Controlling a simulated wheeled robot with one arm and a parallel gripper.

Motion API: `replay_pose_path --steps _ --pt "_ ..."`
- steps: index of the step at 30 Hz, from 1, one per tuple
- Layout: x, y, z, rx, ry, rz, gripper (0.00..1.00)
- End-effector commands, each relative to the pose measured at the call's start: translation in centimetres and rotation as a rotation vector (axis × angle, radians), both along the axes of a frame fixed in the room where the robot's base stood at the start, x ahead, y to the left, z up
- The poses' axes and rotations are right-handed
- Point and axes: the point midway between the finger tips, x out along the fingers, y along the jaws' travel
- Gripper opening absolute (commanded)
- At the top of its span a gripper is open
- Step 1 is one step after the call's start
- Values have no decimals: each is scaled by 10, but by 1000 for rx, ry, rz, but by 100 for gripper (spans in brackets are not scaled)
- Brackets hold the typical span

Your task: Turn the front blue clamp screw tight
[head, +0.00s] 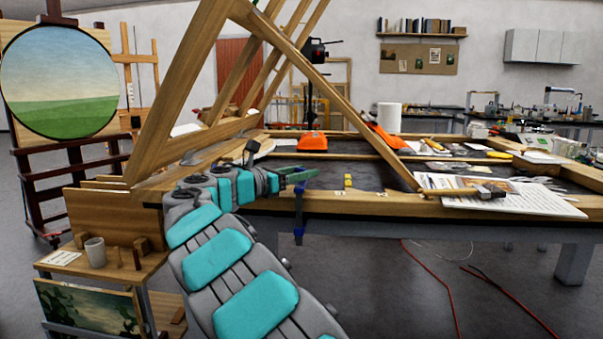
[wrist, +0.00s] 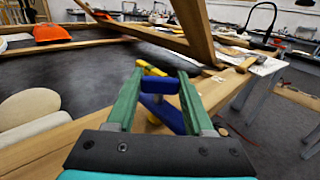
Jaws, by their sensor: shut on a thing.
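The front blue clamp (head: 299,222) hangs on the front wooden rail of the table. Its lower part shows below the rail in the head view; its top is hidden there by my gripper. My gripper (head: 300,174) has green fingers and reaches over the rail from the left. In the wrist view, a blue piece at the top of the clamp (wrist: 159,84) fills the space between the two green fingers of my gripper (wrist: 160,72). The fingers are shut on this blue screw piece. A blue bar runs below it, with yellow parts beside it.
A slanted wooden frame (head: 362,134) stands over the table to the right of my gripper. Papers (head: 500,196) lie on the right front corner. Small yellow blocks (head: 348,181) sit near the rail. An orange tool (head: 311,142) is farther back. The dark tabletop between is mostly clear.

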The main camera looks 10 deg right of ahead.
Motion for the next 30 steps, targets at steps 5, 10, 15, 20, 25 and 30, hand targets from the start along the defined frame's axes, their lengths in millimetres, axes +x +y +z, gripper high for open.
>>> replay_pose_path --steps 5,10,15,20,25,30 --pt "1 2 1 -1 -3 -64 0" --pt "1 1 1 0 -3 -118 0" --pt "1 2 0 0 -2 -163 0" --pt "1 2 1 -1 -2 -200 0" --pt "1 1 0 0 -3 -241 0" --pt "1 1 2 -1 -5 -269 0"
